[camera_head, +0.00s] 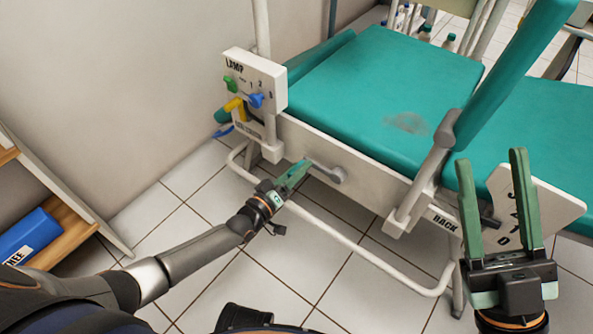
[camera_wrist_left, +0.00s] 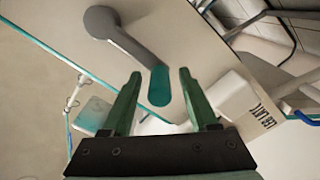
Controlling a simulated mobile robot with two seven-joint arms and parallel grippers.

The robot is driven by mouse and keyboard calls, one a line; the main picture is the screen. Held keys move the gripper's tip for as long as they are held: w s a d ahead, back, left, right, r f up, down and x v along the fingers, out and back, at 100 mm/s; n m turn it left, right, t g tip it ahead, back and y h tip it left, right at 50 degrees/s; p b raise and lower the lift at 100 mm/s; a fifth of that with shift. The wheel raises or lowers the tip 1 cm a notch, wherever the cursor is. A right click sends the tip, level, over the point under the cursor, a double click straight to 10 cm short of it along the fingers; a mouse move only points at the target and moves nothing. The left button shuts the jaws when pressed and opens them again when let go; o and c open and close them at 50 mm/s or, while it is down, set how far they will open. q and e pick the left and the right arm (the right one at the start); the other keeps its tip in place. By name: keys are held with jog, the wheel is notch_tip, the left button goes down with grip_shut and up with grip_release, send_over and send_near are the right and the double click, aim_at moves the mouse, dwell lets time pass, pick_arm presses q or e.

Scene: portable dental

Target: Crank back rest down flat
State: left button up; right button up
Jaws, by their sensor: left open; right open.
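A grey crank (camera_head: 330,172) is on the chair's pale side panel. In the left wrist view its grey arm (camera_wrist_left: 128,42) ends in a teal handle (camera_wrist_left: 159,86). My left gripper (camera_head: 300,172) is open at this crank, with the handle showing between its fingertips; contact is unclear. My right gripper (camera_head: 495,160) is open and empty in the picture, near the "BACK" label (camera_head: 446,221). A dark knob (camera_head: 488,217) shows partly behind its fingers.
A white control box marked "LAMP" (camera_head: 258,78) with coloured knobs stands left of the cushion. A white tube frame (camera_head: 350,245) runs low along the chair. A shelf with a blue box (camera_head: 28,238) is at the far left. Tiled floor between is clear.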

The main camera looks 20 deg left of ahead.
pick_arm(q)
grip_shut()
dwell(0.4)
dwell(1.0)
